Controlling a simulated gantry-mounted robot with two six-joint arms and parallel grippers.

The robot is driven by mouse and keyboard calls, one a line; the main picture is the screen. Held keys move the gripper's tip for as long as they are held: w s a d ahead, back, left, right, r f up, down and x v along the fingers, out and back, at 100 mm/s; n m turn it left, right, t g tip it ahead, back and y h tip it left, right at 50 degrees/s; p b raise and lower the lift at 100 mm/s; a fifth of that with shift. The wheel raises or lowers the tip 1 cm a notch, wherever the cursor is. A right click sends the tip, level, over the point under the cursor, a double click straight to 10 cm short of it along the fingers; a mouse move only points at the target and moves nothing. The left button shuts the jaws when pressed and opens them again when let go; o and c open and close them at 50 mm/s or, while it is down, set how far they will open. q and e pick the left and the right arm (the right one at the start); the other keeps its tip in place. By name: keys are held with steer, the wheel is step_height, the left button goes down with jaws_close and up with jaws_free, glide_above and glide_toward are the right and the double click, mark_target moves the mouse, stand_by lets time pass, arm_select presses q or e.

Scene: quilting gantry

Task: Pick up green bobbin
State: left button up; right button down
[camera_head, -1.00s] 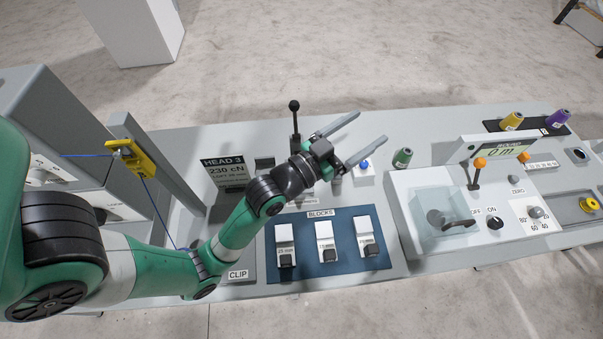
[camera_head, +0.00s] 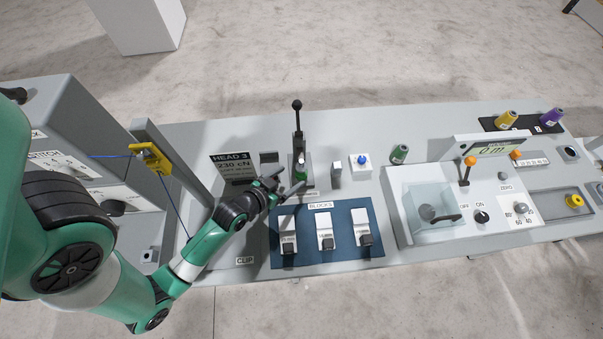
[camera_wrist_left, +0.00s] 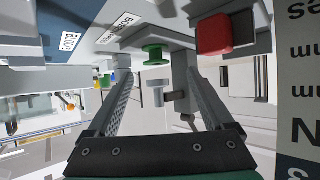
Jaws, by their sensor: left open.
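The green bobbin (camera_wrist_left: 157,55) shows in the left wrist view, seated at a grey fixture, ahead of my gripper and between the lines of its fingers. In the head view a small green part (camera_head: 301,171) shows at the foot of the black-handled lever press (camera_head: 298,135), just beyond my fingertips. My left gripper (camera_head: 288,181) is open and empty, low over the bench beside the press; it also shows in the left wrist view (camera_wrist_left: 160,100), fingers apart. My right gripper is not in view.
A blue mat (camera_head: 342,251) with several blocks lies in front of the press. A blue button box (camera_head: 361,163) and a small grey post (camera_head: 336,172) stand to its right. A red block (camera_wrist_left: 214,34) is close to the right finger in the wrist view.

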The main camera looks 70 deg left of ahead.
mark_target(299, 175)
arm_select(q)
steer(key=x, duration=0.1)
steer(key=b+x, duration=0.1)
steer(key=x, duration=0.2)
steer(key=shift+w+d+f, duration=0.2)
steer(key=shift+w+f, duration=0.05)
steer(key=shift+f, duration=0.15)
steer(key=shift+w+a+f, duration=0.15)
steer(key=shift+w+a, duration=0.1)
steer(key=shift+w, duration=0.1)
jaws_close()
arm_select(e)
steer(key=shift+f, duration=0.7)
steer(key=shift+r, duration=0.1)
